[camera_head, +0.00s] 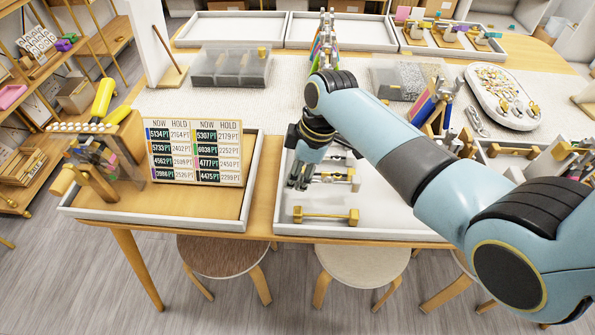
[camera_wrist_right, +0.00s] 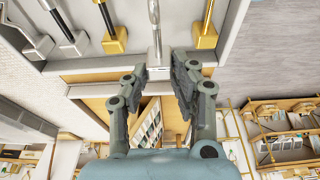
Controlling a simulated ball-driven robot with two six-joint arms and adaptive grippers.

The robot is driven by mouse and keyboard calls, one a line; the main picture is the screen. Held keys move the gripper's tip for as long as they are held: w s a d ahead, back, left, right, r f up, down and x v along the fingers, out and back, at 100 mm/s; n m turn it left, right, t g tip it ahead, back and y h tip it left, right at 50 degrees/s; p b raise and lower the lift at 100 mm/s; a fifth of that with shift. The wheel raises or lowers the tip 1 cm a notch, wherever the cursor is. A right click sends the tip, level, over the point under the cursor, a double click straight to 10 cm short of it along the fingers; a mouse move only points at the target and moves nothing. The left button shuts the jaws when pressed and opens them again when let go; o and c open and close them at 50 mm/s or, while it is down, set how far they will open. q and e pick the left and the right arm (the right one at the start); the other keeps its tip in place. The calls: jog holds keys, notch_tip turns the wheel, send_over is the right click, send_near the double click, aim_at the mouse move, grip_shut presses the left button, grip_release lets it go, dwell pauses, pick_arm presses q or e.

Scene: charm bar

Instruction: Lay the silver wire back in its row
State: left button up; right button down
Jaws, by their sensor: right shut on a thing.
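My right gripper (camera_head: 299,184) hangs over the left part of a white tray (camera_head: 400,225) near the front of the table. In the right wrist view its two fingers (camera_wrist_right: 160,72) stand on either side of the silver wire (camera_wrist_right: 156,32), a thin pale rod running away from them. The gripper is shut on this wire; the exact contact is hard to see. A gold wire (camera_wrist_right: 205,32) lies to its right and another gold piece (camera_wrist_right: 115,38) to its left. In the head view the held wire is mostly hidden by the gripper. My left gripper is out of view.
A price board (camera_head: 195,150) stands in the wooden tray (camera_head: 195,214) at left. A gold bar (camera_head: 326,216) lies in front of my gripper. Clear boxes (camera_head: 230,68) and a bead tray (camera_head: 503,97) stand farther back. The white tray's front middle is bare.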

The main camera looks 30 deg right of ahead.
jog(key=shift+p, duration=0.35)
dwell(0.3)
jog(key=shift+f+b, duration=0.45)
jog(key=shift+f, duration=0.25)
jog(key=shift+f, duration=0.5)
dwell(0.5)
jog(key=shift+f, duration=1)
dwell(2.1)
